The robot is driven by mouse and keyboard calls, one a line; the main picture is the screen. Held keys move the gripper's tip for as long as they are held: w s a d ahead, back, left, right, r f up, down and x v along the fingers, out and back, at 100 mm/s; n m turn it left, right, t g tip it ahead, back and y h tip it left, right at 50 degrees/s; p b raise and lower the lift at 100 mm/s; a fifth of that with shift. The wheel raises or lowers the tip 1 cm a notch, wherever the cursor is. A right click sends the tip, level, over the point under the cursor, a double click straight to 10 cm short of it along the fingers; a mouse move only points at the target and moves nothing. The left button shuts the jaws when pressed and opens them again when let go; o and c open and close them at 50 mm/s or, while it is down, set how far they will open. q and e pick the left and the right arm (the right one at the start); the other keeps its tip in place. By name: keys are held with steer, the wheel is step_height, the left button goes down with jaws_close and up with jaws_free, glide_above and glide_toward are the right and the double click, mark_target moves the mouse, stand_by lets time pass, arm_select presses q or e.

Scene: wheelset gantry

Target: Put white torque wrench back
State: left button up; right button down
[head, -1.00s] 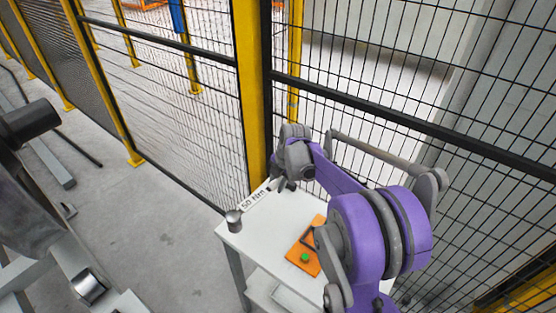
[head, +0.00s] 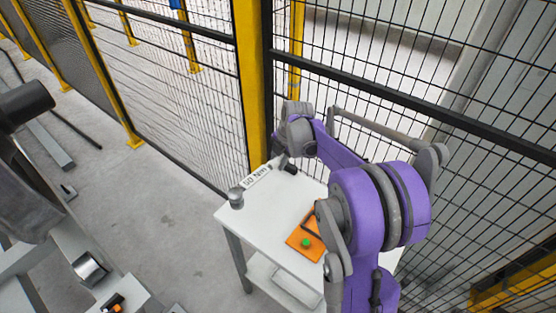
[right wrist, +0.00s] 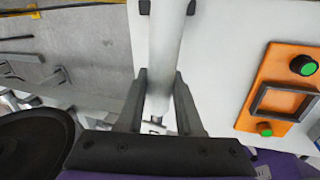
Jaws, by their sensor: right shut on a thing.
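The white torque wrench (head: 258,177), marked "50 Nm", lies along the back left edge of the white table (head: 262,228) in the head view, its grey round end towards the left corner. My right gripper (head: 283,164) is at its far end. In the right wrist view the white shaft (right wrist: 163,45) runs between the two dark fingers of my right gripper (right wrist: 160,80), which are shut on it. Whether the wrench touches the table or is just above it I cannot tell. My left gripper is not in view.
An orange board (head: 304,240) with a green button and dark frame lies on the table under my right arm; it also shows in the right wrist view (right wrist: 280,92). A mesh fence with a yellow post (head: 252,80) stands close behind. Grey machinery (head: 30,190) is at left.

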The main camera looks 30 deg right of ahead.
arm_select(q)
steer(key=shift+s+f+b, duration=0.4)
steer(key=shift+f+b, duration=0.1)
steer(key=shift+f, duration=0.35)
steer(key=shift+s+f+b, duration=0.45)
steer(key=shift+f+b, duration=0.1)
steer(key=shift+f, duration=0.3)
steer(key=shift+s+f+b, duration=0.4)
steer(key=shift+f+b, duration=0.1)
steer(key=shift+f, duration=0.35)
arm_select(e)
steer(key=shift+f, duration=3.45)
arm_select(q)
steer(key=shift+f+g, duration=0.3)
arm_select(e)
steer(key=shift+f, duration=0.4)
steer(key=shift+c, duration=2.4)
jaws_free()
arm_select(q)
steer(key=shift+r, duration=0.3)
arm_select(e)
steer(key=v, duration=1.1)
